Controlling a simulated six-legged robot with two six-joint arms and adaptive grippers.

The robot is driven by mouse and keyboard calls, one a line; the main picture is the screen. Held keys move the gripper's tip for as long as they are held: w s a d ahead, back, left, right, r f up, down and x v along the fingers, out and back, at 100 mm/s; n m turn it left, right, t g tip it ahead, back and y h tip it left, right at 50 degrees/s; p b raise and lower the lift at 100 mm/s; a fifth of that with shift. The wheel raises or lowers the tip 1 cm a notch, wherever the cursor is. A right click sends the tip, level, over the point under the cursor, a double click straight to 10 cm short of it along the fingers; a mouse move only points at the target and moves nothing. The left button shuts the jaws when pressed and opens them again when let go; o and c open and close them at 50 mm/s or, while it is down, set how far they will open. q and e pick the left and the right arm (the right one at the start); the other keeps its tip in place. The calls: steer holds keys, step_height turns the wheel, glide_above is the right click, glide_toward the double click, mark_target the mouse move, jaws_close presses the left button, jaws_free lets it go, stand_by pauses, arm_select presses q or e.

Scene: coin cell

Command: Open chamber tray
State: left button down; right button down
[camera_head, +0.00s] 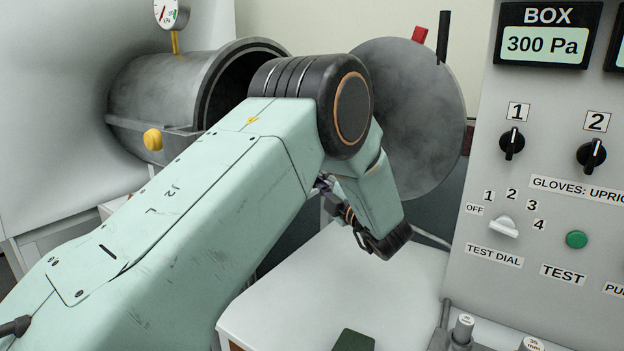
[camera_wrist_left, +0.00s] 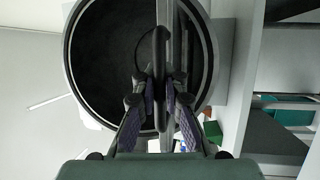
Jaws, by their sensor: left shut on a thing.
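The chamber (camera_head: 160,90) is a grey metal cylinder at the upper left of the head view, its dark mouth partly behind my left arm. Its round door (camera_head: 425,120) stands swung open to the right. In the left wrist view, the round dark mouth (camera_wrist_left: 100,60) fills the upper middle. The chamber tray (camera_wrist_left: 172,45) shows there as a narrow grey strip, nearly edge-on, with a dark curved handle beside it. In the head view my left gripper (camera_head: 328,190) is mostly hidden behind my arm.
A white worktop (camera_head: 300,290) lies below the door, mostly bare, with a dark green item (camera_head: 353,341) at its front. A control panel (camera_head: 545,210) with knobs and a 300 Pa display stands at the right. A gauge (camera_head: 168,14) sits above the chamber.

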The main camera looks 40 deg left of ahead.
arm_select(q)
steer(key=d+b, duration=0.1)
steer(key=d, duration=0.7)
steer(key=shift+w+f, duration=0.2)
steer(key=shift+w, duration=0.2)
arm_select(e)
steer(key=shift+d+f, duration=0.3)
steer(key=shift+f, duration=0.6)
arm_select(q)
steer(key=c, duration=1.4)
jaws_free()
steer(key=shift+w, duration=0.1)
steer(key=shift+r, duration=0.1)
arm_select(e)
steer(key=shift+w, duration=0.1)
arm_select(q)
steer(key=v, duration=0.7)
steer(key=shift+d, duration=0.2)
